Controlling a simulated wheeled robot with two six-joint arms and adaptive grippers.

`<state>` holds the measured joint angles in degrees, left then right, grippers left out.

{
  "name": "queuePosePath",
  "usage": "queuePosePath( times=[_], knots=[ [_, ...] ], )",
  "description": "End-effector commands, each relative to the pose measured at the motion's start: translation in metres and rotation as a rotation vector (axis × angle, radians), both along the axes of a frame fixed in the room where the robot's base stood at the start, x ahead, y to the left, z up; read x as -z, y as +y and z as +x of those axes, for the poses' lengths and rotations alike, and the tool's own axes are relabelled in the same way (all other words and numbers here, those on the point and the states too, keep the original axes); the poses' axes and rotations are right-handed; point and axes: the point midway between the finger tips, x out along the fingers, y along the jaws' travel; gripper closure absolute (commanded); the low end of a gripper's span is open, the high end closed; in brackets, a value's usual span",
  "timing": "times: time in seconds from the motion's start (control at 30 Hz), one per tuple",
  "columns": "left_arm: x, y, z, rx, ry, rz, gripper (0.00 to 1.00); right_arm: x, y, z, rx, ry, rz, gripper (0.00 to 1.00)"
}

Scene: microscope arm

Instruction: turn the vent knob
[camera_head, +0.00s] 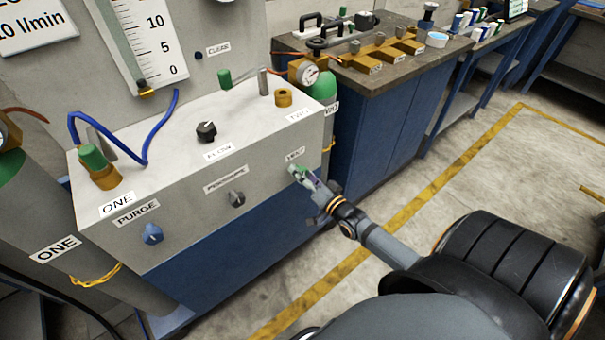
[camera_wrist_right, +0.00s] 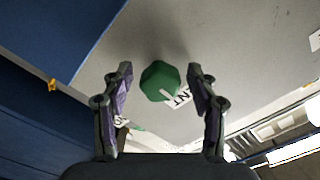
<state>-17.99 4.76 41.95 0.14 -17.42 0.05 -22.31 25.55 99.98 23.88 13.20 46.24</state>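The vent knob (camera_wrist_right: 160,82) is a green, faceted knob on the front panel of a grey cabinet, beside a label partly readable as "NT" in the right wrist view. In the head view a bit of green (camera_head: 299,170) shows below the VENT label (camera_head: 295,154), largely hidden by my gripper. My right gripper (camera_head: 306,178) is at the knob. In the right wrist view its fingers (camera_wrist_right: 160,85) are open, one on each side of the knob, with a visible gap on both sides. My left gripper is not in view.
The cabinet front (camera_head: 190,200) also bears a blue purge knob (camera_head: 153,234) and a grey pressure knob (camera_head: 236,198). A black flow knob (camera_head: 206,131) is on top. A blue workbench (camera_head: 385,130) stands close to the right. The floor in front is clear.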

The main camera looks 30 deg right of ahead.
Motion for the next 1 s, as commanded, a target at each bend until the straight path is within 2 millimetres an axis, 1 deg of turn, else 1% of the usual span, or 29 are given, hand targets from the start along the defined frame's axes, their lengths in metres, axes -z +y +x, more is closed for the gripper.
queuePosePath(
  times=[0.13, 0.2, 0.3, 0.37, 0.6, 0.7, 0.83, 1.0],
  knots=[
    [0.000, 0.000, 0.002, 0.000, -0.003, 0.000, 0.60, 0.000, 0.000, 0.000, 0.000, 0.000, -0.001, 0.41],
    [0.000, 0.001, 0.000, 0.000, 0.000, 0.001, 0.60, 0.000, 0.000, 0.000, -0.001, -0.001, -0.001, 0.41],
    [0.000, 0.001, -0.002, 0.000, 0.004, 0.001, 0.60, 0.000, 0.000, -0.007, -0.001, 0.001, -0.001, 0.41],
    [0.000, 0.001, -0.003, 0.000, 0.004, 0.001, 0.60, 0.001, -0.001, -0.016, -0.003, 0.003, -0.001, 0.41],
    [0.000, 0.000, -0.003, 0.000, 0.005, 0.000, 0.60, 0.002, -0.005, -0.075, -0.004, 0.007, -0.003, 0.41],
    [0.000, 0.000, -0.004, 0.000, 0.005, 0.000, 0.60, 0.001, -0.007, -0.096, -0.003, 0.006, -0.001, 0.41],
    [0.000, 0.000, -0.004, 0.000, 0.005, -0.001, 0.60, 0.001, -0.008, -0.113, -0.002, 0.002, -0.002, 0.41],
    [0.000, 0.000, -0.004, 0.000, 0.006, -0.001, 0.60, 0.000, -0.009, -0.120, 0.000, 0.000, 0.000, 0.41]
  ],
)
